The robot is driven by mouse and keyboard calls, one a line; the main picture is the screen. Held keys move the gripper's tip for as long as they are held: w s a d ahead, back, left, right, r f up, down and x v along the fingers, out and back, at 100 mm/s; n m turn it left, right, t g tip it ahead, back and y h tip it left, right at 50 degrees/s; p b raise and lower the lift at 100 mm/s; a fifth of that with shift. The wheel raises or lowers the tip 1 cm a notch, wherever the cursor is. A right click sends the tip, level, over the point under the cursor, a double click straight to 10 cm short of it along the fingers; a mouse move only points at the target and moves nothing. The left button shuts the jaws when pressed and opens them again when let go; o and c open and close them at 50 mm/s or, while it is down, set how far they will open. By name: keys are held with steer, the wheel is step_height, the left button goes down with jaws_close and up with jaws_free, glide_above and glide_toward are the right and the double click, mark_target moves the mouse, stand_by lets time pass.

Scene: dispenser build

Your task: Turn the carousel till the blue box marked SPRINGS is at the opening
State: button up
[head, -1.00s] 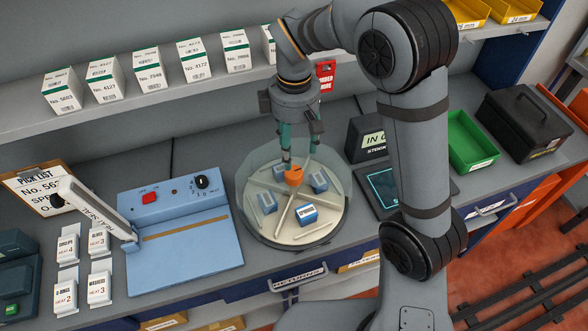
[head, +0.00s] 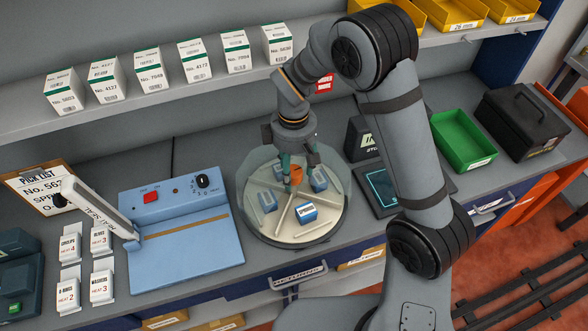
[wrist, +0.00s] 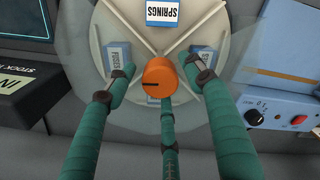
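The carousel (head: 275,231) is a round cream tray with radial dividers and a clear guard around its back and sides. The blue box marked SPRINGS (head: 306,213) sits at its front, slightly right of centre; it also shows at the top of the wrist view (wrist: 163,13). Other blue boxes stand at the left (head: 267,202), right (head: 319,180) and back. An orange knob (wrist: 160,76) with a black line is at the hub. My gripper (wrist: 158,70) is open over the hub, its fingers around the knob with gaps visible at both sides.
A blue heat sealer (head: 185,245) with a raised arm stands left of the carousel. A dark screen (head: 383,187) and a black IN sign (head: 362,140) stand at the right. A shelf with white cartons (head: 195,60) runs behind.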

jaws_close()
stand_by(0.5)
